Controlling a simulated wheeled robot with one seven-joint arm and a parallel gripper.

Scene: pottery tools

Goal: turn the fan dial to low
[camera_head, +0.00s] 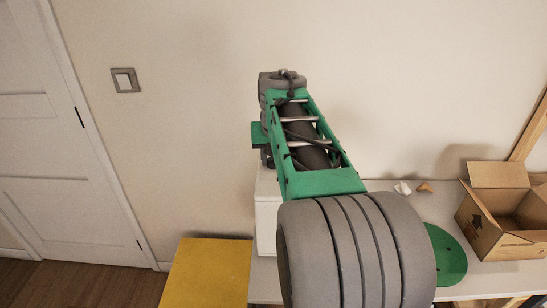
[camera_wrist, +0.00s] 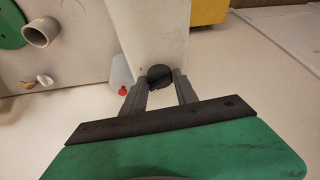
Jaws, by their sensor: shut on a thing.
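A dark round dial (camera_wrist: 159,74) sits on the face of a tall white box (camera_wrist: 156,34) in the wrist view. My gripper (camera_wrist: 160,83) has its two grey fingers on either side of the dial and is shut on it. The dial's markings and pointer cannot be read. In the head view the white box (camera_head: 266,212) stands at the left end of the table, partly behind my arm. The dial and fingertips are hidden there.
A yellow surface (camera_head: 208,272) lies left of the table. On the table (camera_head: 480,274) are a green disc (camera_head: 449,256), a white piece (camera_head: 402,188), a brown piece (camera_head: 424,187) and an open cardboard box (camera_head: 492,240). A small red-tipped object (camera_wrist: 122,91) is beside the white box.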

